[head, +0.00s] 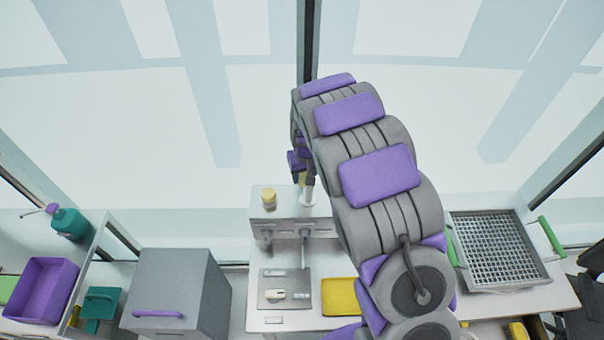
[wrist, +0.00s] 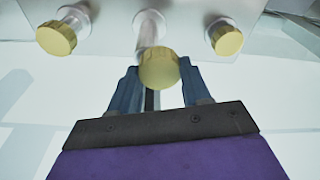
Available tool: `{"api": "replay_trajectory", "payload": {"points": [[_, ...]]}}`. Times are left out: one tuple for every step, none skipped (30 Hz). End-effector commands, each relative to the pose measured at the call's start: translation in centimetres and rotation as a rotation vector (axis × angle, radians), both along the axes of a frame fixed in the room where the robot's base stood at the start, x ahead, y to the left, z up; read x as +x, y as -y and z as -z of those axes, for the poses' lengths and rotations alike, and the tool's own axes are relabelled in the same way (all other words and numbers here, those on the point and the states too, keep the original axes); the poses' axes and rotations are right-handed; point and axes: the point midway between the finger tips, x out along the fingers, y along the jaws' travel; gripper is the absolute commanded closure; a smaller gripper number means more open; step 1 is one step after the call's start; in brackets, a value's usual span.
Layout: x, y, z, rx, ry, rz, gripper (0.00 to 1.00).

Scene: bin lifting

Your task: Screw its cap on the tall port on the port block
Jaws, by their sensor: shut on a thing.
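The pale grey port block (head: 290,212) stands at the back of the bench. In the wrist view the block (wrist: 110,12) shows three metal ports. The tall port (wrist: 149,29) is in the middle, with its ribbed yellow cap (wrist: 159,68) at its end. My gripper (wrist: 160,80) has its two blue fingers on either side of this cap and is shut on it. How far the cap is threaded cannot be told. In the head view my gripper (head: 304,180) is above the block, partly hidden by my arm.
A grey plate (head: 296,297) with small parts and a yellow pad (head: 340,296) lie in front. A grey box (head: 178,290) stands left, a mesh basket (head: 497,250) right.

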Motion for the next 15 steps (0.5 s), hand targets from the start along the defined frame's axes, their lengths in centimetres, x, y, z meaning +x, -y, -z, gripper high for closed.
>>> {"api": "replay_trajectory", "payload": {"points": [[0.0, 0.2, 0.0, 0.003, 0.000, 0.003, 0.81], [0.0, 0.3, 0.0, 0.004, 0.000, 0.003, 0.81], [-0.1, 0.3, -0.1, 0.005, 0.000, 0.003, 0.81], [-0.1, 0.3, -0.1, 0.005, 0.000, 0.003, 0.81], [-0.1, 0.3, -0.1, 0.005, 0.001, 0.003, 0.81], [-0.1, 0.1, -0.1, 0.005, 0.000, 0.002, 0.81], [-0.1, 0.0, -0.1, 0.004, 0.000, 0.003, 0.81], [-0.1, -0.2, -0.1, 0.002, 0.001, 0.002, 0.81], [-0.1, -0.4, 0.0, 0.000, 0.000, 0.002, 0.81], [-0.1, -0.6, 0.0, -0.002, 0.000, 0.002, 0.81], [-0.1, -0.7, 0.0, -0.003, 0.001, 0.002, 0.81], [-0.1, -0.8, 0.0, -0.003, 0.001, 0.002, 0.81], [-0.1, -0.9, 0.0, -0.004, 0.001, 0.003, 0.81], [-0.1, -1.0, 0.0, -0.004, 0.001, 0.003, 0.81], [-0.1, -1.1, 0.0, -0.006, 0.001, 0.002, 0.81]]}}
